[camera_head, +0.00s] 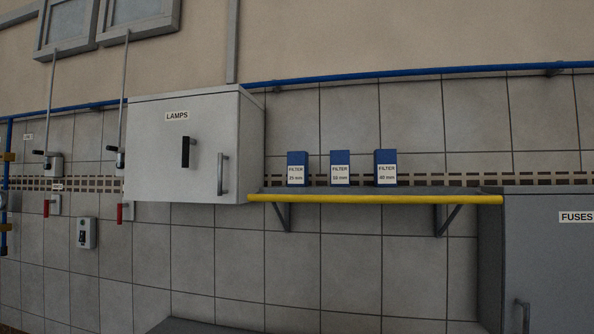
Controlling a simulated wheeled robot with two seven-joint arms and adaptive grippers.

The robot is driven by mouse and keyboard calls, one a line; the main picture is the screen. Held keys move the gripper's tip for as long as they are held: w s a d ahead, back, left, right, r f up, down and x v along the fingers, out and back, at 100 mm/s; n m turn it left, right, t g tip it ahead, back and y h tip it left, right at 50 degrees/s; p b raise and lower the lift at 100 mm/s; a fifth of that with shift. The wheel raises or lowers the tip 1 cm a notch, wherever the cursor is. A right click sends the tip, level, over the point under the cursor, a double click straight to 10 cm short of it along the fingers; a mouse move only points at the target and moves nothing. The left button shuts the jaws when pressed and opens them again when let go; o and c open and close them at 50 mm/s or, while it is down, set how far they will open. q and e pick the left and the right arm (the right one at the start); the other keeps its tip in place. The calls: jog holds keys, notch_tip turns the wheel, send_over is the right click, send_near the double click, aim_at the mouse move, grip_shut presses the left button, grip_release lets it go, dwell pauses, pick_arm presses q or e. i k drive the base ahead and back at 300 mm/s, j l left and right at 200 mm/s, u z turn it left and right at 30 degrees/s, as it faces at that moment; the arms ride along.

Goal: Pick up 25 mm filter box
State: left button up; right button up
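The 25 mm filter box (297,168) is a small upright blue box with a white label. It stands at the left end of the wall shelf (375,199), which has a yellow front edge. Two like blue boxes stand to its right, a middle filter box (340,167) whose label number is hard to read and a 40 mm filter box (386,167). The three boxes stand apart with gaps between them. Neither of my grippers shows in the head view.
A white LAMPS cabinet (190,150) hangs just left of the shelf. A grey FUSES cabinet (548,250) stands at the right. A blue pipe (420,72) runs along the wall above. A grey surface (200,326) shows at the bottom. Space in front of the boxes looks clear.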

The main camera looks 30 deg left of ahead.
aim_at(297, 161)
jog(key=j, duration=1.1)
jog(key=k+j+z, duration=0.1)
jog(key=j, duration=1)
jog(key=k+j, duration=0.1)
jog(key=j, duration=1)
